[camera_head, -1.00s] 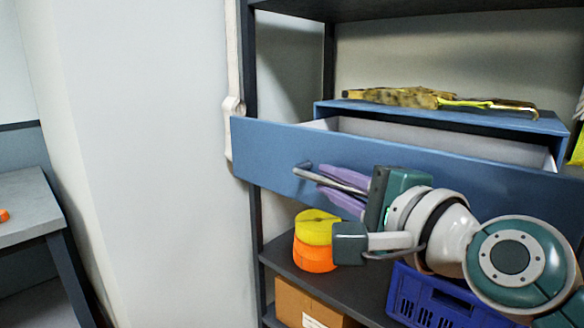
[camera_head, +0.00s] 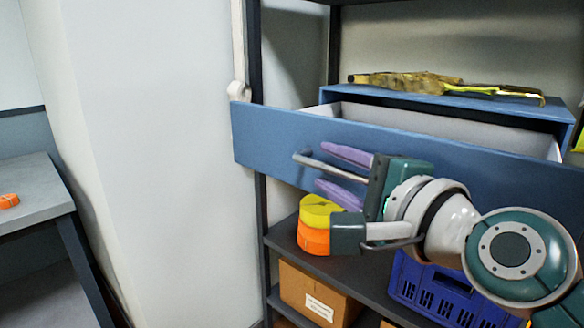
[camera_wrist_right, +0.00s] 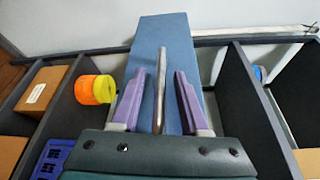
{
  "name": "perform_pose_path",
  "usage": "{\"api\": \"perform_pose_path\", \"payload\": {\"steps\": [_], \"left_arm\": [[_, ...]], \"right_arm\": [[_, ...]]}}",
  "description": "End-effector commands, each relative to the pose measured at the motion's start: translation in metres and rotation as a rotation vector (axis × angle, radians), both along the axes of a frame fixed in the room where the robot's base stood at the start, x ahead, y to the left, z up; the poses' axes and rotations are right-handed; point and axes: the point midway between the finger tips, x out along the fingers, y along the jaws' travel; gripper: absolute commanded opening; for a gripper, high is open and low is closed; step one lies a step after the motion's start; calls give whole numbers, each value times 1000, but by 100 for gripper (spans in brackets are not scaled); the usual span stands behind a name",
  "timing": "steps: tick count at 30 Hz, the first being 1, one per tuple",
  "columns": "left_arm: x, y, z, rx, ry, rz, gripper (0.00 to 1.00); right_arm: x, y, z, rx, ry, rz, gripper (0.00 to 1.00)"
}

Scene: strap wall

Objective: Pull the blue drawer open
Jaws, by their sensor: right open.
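The blue drawer (camera_head: 270,138) stands pulled out of its blue housing on the shelf, and its pale inside shows over the front panel. Its metal bar handle (camera_head: 328,168) is on the front panel. My right gripper (camera_head: 333,171) is open, with one purple finger above the handle and one below it. In the right wrist view the handle (camera_wrist_right: 161,88) runs between the two fingers, with a gap on both sides. The drawer front (camera_wrist_right: 165,38) lies behind it. My left gripper is in neither view.
Yellow-and-orange strap rolls (camera_head: 315,226) sit on the shelf below, near a blue crate (camera_head: 437,290). A cardboard box (camera_head: 312,294) is lower down. A mottled strap bundle (camera_head: 410,83) lies on the housing. A grey table (camera_head: 30,190) stands at left.

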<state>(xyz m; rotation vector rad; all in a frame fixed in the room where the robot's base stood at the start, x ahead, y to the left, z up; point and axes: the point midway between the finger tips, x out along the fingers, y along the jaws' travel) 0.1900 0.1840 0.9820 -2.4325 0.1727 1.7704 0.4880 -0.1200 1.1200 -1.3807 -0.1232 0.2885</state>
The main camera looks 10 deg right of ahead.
Motion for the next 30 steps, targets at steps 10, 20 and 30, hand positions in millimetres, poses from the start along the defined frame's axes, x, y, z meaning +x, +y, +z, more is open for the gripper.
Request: {"api": "perform_pose_path", "payload": {"steps": [10,20,30], "left_arm": [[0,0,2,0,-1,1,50],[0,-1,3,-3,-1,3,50],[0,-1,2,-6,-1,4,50]], "right_arm": [[-17,-5,1,1,1,-1,45],[-76,-22,6,-1,1,0,45],[-96,-27,8,0,-1,0,45]]}}
